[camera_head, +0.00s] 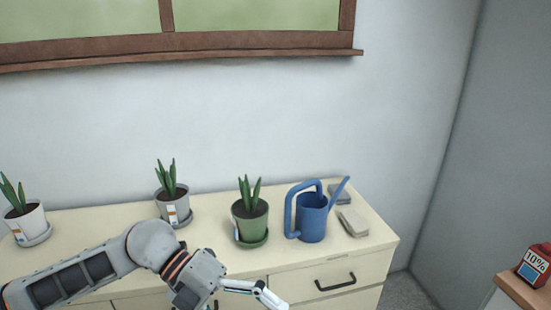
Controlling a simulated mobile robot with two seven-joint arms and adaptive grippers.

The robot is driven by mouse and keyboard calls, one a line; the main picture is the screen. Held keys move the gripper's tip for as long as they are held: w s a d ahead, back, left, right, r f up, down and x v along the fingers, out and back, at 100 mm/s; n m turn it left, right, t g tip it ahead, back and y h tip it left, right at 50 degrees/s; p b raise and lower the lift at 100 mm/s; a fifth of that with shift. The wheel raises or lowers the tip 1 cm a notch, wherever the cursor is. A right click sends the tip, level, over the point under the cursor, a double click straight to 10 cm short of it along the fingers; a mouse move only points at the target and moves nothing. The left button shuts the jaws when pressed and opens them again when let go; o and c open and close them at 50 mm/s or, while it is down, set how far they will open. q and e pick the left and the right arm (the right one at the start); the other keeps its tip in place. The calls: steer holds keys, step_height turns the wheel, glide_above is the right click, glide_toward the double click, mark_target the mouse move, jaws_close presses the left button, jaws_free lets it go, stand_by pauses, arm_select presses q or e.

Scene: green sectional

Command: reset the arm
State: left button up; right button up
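My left arm comes in from the lower left, in front of the cabinet. My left gripper (245,290) is at the bottom edge of the head view, in front of the drawers. One finger stretches out to the right; the rest is cut off by the frame, so its opening cannot be judged. I see nothing held in the visible part. My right gripper is not in view.
A red box (535,266) stands on a wooden surface (521,293) at right.

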arm_select(q)
steer(key=w+d+r+n+t+h, duration=0.2)
steer(key=d+r+n+t+h, duration=0.3)
steer(key=d+r+n+h, duration=0.4)
steer(key=w+a+f+n+t+y, duration=0.3)
steer(key=a+f+n+t+y, duration=0.3)
steer(key=a+f+n+t, duration=0.3)
steer(key=w+a+f+n+t+y, duration=0.45)
steer(key=a+f+n+t, duration=0.2)
steer(key=f+n, duration=0.35)
steer(key=s+a+f+n+g+y, duration=0.2)
steer(key=s+a+f, duration=0.3)
steer(key=f, duration=0.5)
steer(key=s+a+f+n+g+y, duration=0.3)
steer(key=s+a+f+y, duration=0.2)
steer(key=s+f, duration=0.4)
steer(key=shift+s+a+f+n, duration=0.25)
steer(key=shift+f+n, duration=0.15)
steer(key=shift+f, duration=0.3)
steer(key=shift+g, duration=0.25)
